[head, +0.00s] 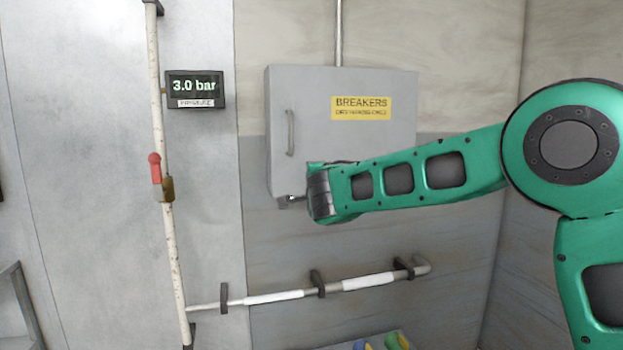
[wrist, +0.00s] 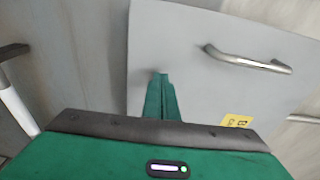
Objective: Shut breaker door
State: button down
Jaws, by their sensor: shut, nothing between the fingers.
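The breaker door (head: 350,140) is the grey front of a wall cabinet, with a yellow BREAKERS label (head: 361,108) and an upright bar handle (head: 290,132) near its left edge. It looks shut or nearly shut; I cannot tell if a small gap remains. My gripper (head: 287,201) is at the door's lower left corner, below the handle, partly hidden by my wrist. In the wrist view my gripper (wrist: 160,82) has its fingers together and empty, overlapping the grey door panel (wrist: 185,40). The handle (wrist: 246,60) is to their right. Contact cannot be told.
A pressure display (head: 195,88) reading 3.0 bar and a white vertical pipe (head: 155,100) with a red-handled valve (head: 155,168) are to the left. A horizontal pipe (head: 270,298) runs below the cabinet. Colored items (head: 395,341) lie at the bottom edge.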

jog(key=s+a+r, duration=0.2)
jog(key=s+a, duration=0.5)
jog(key=a, duration=0.1)
jog(key=s+d+f+n+g+h, duration=0.1)
jog(key=s+d+f+g+h, duration=0.15)
jog(key=d, duration=0.85)
jog(key=s+d+f+n+g+h, duration=0.15)
jog(key=d+f, duration=0.25)
jog(key=d, duration=0.8)
jog(key=s+d+f+n+g+h, duration=0.1)
jog(key=d+f+g+h, duration=0.15)
jog(key=d, duration=0.85)
jog(key=s+d+f+n+g, duration=0.1)
jog(key=s+d+f+g, duration=0.1)
jog(key=s+d+f, duration=0.4)
jog(key=s+d+f+n+g, duration=0.1)
jog(key=s+d+f+g, duration=0.1)
jog(key=s+d, duration=0.65)
jog(key=s+d+f+n+g+y, duration=0.1)
jog(key=s+d+f+g, duration=0.1)
jog(key=s, duration=0.8)
jog(key=s+d+f+n+g+y, duration=0.1)
jog(key=s+f, duration=0.3)
jog(key=s, duration=0.6)
jog(key=s+d+f+n+g+y, duration=0.1)
jog(key=s+d+f+g, duration=0.1)
jog(key=s, duration=0.8)
jog(key=shift+d+f+n+g, duration=0.3)
jog(key=shift+f+n+g, duration=0.05)
jog(key=shift+f+g, duration=0.55)
